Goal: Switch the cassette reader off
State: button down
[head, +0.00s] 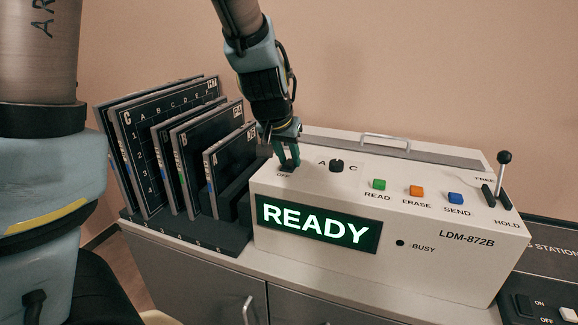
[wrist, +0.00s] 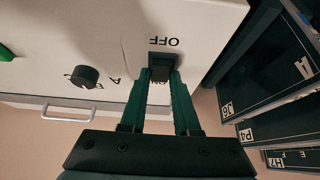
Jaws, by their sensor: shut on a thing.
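The cassette reader (head: 390,265) is a cream-white console marked LDM-872B on the counter. Its green display (head: 318,226) is lit and reads READY. My gripper (head: 288,160) reaches down to the black power switch at the reader's top left corner, beside an OFF label. In the wrist view my gripper (wrist: 160,80) has its two green fingers on either side of the black switch (wrist: 160,62), shut on it. The fingers hide part of the switch and most of its other label. I cannot tell clearly which way the switch is tilted.
A black selector knob (head: 337,165) is close right of my gripper. Green, orange and blue buttons and a lever (head: 503,165) stand farther right. A rack of upright black cassettes (head: 230,162) stands close on the left. A handle (head: 386,140) rises behind the panel.

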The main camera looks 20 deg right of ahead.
jog(key=t+h+b, duration=0.1)
jog(key=b, duration=0.3)
jog(key=shift+s+a+f+t+h+b, duration=0.2)
jog(key=shift+f+t+h+b, duration=0.2)
jog(key=shift+r+b, duration=0.2)
jog(key=shift+b, duration=0.3)
jog(key=c, duration=0.6)
grip_release()
jog(key=shift+c, duration=0.2)
jog(key=shift+r, duration=0.1)
